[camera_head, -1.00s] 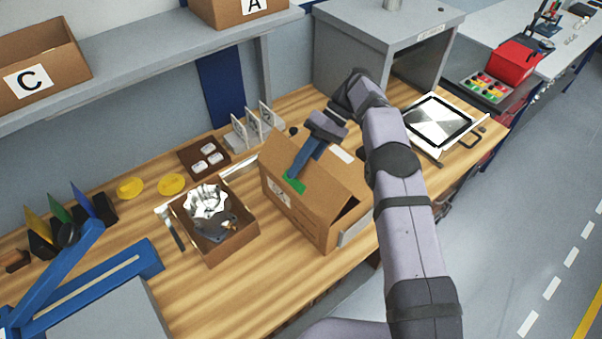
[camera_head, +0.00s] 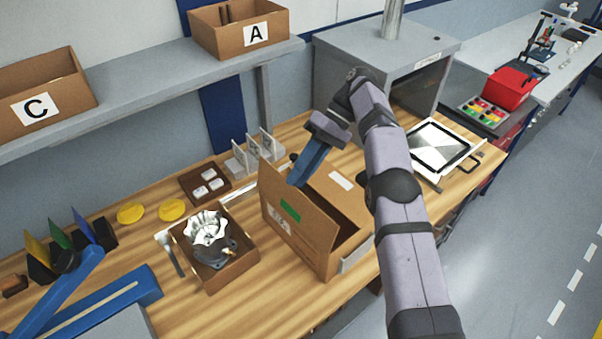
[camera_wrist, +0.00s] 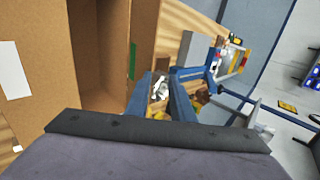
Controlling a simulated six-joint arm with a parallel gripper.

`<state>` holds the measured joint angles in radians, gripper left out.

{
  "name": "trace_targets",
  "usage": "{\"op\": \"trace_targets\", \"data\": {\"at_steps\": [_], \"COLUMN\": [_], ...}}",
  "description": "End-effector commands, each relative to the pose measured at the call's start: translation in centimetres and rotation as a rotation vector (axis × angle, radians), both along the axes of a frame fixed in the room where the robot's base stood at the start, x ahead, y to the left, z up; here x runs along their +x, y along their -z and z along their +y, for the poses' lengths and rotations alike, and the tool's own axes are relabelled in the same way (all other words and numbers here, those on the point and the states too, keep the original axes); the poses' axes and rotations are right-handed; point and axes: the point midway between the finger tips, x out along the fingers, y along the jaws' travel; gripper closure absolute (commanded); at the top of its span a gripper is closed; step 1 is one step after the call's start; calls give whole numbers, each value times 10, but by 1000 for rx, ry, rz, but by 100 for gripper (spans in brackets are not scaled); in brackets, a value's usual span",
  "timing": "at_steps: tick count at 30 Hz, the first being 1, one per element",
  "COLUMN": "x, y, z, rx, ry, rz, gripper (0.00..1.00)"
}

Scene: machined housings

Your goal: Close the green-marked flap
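A cardboard box (camera_head: 345,193) stands on the wooden bench. Its flap (camera_head: 312,238) bears a green mark (camera_head: 290,211) and stands up steeply, with a dark gap behind it. In the wrist view the flap (camera_wrist: 145,35) shows nearly edge-on with the green mark (camera_wrist: 132,60), and the box's open inside (camera_wrist: 100,50) lies left of it. My gripper (camera_head: 297,180) has blue fingers above the flap's upper edge. In the wrist view my gripper (camera_wrist: 160,100) has its fingers apart and nothing held between them. Whether a finger touches the flap is unclear.
An open carton (camera_head: 243,265) with metal housings stands left of the box. A brown tray (camera_head: 190,188) and upright white plates (camera_head: 250,155) lie behind. A grey cabinet (camera_head: 345,62) stands at the back, with a framed panel (camera_head: 440,148) to the right.

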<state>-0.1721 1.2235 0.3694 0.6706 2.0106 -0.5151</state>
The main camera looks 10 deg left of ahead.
Motion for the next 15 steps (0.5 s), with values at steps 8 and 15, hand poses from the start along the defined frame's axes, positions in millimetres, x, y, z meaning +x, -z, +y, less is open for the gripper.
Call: {"op": "trace_targets", "data": {"at_steps": [8,15], "x": [-10,-46], "y": [-17,32], "z": [23,39], "rx": [-23,-345], "ry": [-2,-49], "rz": [8,29], "gripper": [100,100]}}
